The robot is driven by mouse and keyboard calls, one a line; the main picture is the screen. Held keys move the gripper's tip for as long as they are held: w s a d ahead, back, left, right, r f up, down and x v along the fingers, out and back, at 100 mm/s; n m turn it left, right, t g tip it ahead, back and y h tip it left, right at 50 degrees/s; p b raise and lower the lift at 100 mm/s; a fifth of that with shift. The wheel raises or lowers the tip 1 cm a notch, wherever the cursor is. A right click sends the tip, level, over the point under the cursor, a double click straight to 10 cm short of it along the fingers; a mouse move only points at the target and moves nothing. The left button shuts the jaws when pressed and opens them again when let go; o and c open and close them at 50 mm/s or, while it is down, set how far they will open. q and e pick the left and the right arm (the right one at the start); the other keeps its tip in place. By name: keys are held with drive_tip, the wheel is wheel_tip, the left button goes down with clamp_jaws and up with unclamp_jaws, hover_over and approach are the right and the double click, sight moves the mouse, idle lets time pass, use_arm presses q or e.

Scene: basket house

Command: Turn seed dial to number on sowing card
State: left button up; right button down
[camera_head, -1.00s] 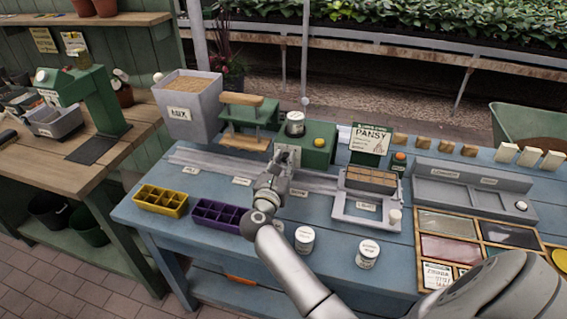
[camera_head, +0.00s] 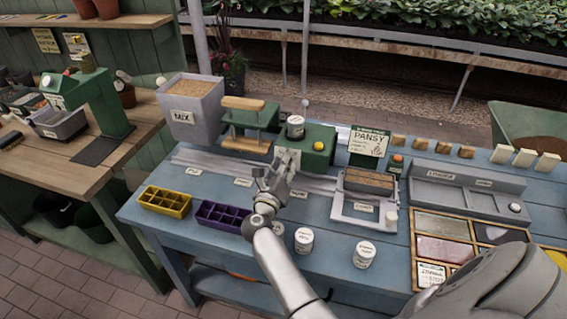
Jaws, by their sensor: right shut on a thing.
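My right gripper (camera_head: 286,161) is at the left part of the machine's front, shut on what appears to be the seed dial. The dial and its numbers are hidden behind the fingers. The sowing card (camera_head: 369,141) stands upright right of the machine and reads "PANSY"; its smaller print is too small to read. My left gripper is not in view.
A yellow cell tray (camera_head: 166,201) and a purple one (camera_head: 222,215) lie at the front left. Two white labelled jars (camera_head: 304,240) (camera_head: 364,254) stand near the front. A soil-filled tray (camera_head: 369,182) sits right of the arm. A grey MIX bin (camera_head: 193,108) stands back left.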

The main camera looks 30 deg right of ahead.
drive_tip(key=shift+r+n, duration=0.1)
drive_tip(key=shift+n, duration=0.4)
drive_tip(key=c, duration=1.3)
unclamp_jaws()
drive_tip(key=shift+o, duration=0.2)
